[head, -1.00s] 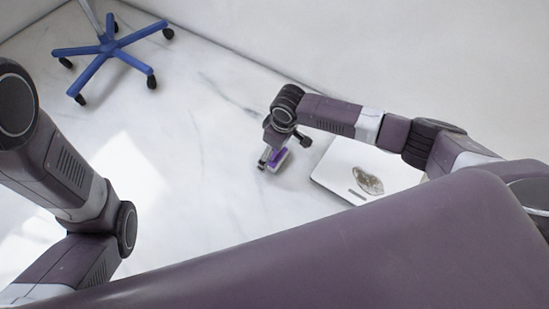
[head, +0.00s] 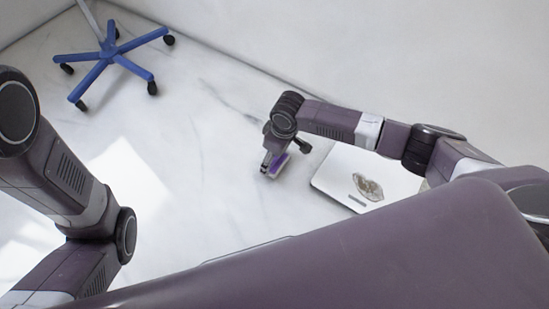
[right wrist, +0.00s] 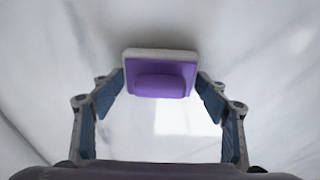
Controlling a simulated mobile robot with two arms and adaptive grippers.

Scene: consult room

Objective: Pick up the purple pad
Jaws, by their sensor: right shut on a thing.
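The purple pad (head: 279,166), a purple block with a raised grip on a pale base, shows partly under my right gripper (head: 276,158) in the head view, low over the pale floor. In the right wrist view the pad (right wrist: 160,75) sits between the two fingertips of the right gripper (right wrist: 162,84), which are shut on its sides. I cannot tell from these frames whether its underside touches the floor. My left arm shows at the left of the head view, but its gripper is out of view.
A white flat scale-like plate (head: 335,180) with a round grey patch lies on the floor right of the pad. A blue wheeled chair base (head: 106,55) stands at the back left. A white wall runs behind. The marble floor between is clear.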

